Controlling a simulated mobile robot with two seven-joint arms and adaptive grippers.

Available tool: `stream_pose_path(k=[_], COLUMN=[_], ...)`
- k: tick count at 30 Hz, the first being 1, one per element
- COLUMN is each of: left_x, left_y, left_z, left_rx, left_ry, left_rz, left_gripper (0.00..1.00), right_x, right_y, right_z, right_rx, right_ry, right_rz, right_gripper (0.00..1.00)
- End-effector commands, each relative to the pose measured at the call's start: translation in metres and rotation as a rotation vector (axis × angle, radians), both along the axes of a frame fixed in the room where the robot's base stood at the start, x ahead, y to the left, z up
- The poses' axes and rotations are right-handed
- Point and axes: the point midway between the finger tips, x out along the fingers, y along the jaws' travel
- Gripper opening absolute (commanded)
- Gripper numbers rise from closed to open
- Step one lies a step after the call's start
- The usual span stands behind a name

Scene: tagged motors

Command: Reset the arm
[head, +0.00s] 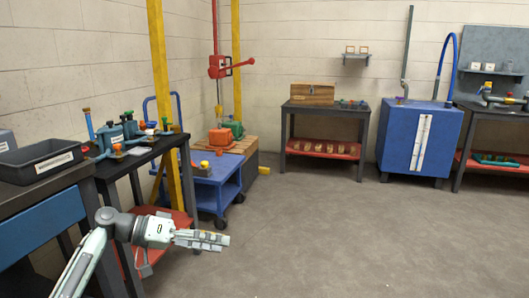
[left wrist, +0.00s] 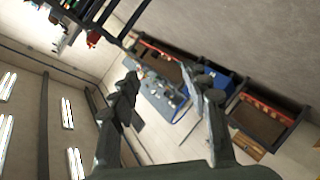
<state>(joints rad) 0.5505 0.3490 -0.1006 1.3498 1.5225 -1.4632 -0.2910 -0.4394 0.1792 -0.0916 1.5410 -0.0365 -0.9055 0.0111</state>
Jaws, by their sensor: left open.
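My left arm comes in from the lower left in the head view. Its gripper (head: 212,240) points right, held over open floor in front of the dark bench. In the left wrist view the two fingers of the left gripper (left wrist: 165,95) stand apart with nothing between them, so it is open and empty. That view is strongly tilted and looks across the room. My right gripper is in neither view.
A dark bench (head: 150,152) with motors and a grey bin (head: 40,158) stands at left. A blue cart (head: 222,185) is behind the gripper. A bench with a wooden box (head: 312,93) and a blue cabinet (head: 418,140) stand at the back. The floor (head: 350,240) is clear.

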Motion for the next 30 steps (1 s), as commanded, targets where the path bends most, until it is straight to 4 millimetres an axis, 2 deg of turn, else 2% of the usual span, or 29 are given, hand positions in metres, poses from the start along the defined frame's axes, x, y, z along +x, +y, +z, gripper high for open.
stream_pose_path(k=[2,5,6,9,12,15,21,24,26,30], left_x=[0.025,0.061,0.074,0.101,0.118,0.129,0.143,0.121,0.109,0.072], left_y=[0.022,0.067,0.089,0.144,0.191,0.229,0.286,0.275,0.269,0.256], left_z=[-0.029,-0.063,-0.073,-0.084,-0.081,-0.070,-0.034,-0.081,-0.104,-0.163], left_rx=[0.142,0.357,0.446,0.644,0.805,0.938,1.165,1.174,1.179,1.191], left_ry=[-0.003,-0.035,-0.059,-0.131,-0.213,-0.296,-0.474,-0.424,-0.398,-0.331], left_rz=[0.121,0.309,0.384,0.550,0.676,0.772,0.910,0.865,0.842,0.782], left_gripper=[0.47,0.47,0.47,0.47,0.47,0.47,0.47,0.47,0.47,0.47], right_x=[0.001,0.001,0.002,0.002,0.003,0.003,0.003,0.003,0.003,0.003], right_y=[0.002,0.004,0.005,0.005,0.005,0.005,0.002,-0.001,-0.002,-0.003], right_z=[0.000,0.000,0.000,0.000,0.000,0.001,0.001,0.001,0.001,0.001], right_rx=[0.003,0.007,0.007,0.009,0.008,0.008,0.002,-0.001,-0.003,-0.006], right_ry=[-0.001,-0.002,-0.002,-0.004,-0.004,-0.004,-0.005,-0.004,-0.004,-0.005], right_rz=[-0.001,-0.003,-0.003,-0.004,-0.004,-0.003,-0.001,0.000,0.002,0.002], right_gripper=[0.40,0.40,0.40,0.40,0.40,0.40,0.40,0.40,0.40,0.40])
